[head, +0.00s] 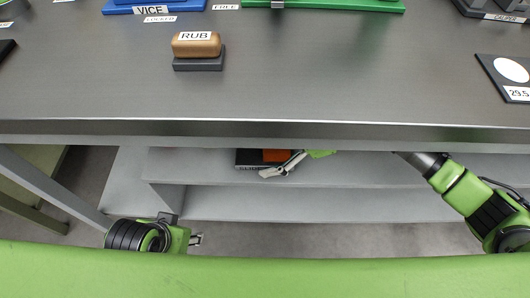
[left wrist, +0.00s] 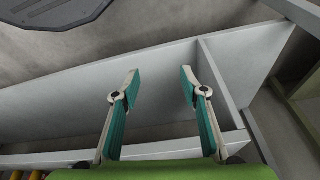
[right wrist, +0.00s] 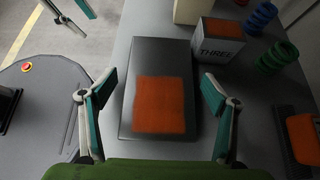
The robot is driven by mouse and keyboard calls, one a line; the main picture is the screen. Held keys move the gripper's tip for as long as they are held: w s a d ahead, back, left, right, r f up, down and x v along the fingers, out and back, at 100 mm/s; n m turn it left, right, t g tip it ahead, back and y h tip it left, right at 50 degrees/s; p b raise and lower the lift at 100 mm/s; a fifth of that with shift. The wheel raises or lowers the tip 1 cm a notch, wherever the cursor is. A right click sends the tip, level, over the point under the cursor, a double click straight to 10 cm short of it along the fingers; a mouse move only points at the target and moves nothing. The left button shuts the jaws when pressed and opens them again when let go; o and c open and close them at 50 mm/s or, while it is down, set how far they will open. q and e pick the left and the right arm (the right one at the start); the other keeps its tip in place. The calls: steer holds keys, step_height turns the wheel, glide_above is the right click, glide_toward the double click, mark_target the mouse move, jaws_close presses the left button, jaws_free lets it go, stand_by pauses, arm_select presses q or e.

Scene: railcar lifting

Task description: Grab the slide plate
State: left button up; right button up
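The slide plate is a dark flat plate with an orange patch, lying on a shelf under the worktop. It shows in the right wrist view (right wrist: 161,58), and in the head view part of the slide plate (head: 248,157) shows below the table edge, with a partly hidden label. My right gripper (right wrist: 159,80) is open, its fingers spread to the left and right of the plate; I cannot tell if they touch it. In the head view my right gripper (head: 285,166) is partly under the tabletop. My left gripper (left wrist: 160,74) is open and empty, low before the shelving.
In the right wrist view a box marked THREE (right wrist: 217,50) stands right of the plate, with blue and green coils (right wrist: 277,56) beyond. An orange-topped block (right wrist: 302,138) lies at the right. The worktop (head: 300,80) overhangs the shelf and carries a RUB block (head: 197,50).

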steer(key=c, duration=1.2)
steer(key=shift+o, duration=0.2)
steer(key=shift+r, duration=0.2)
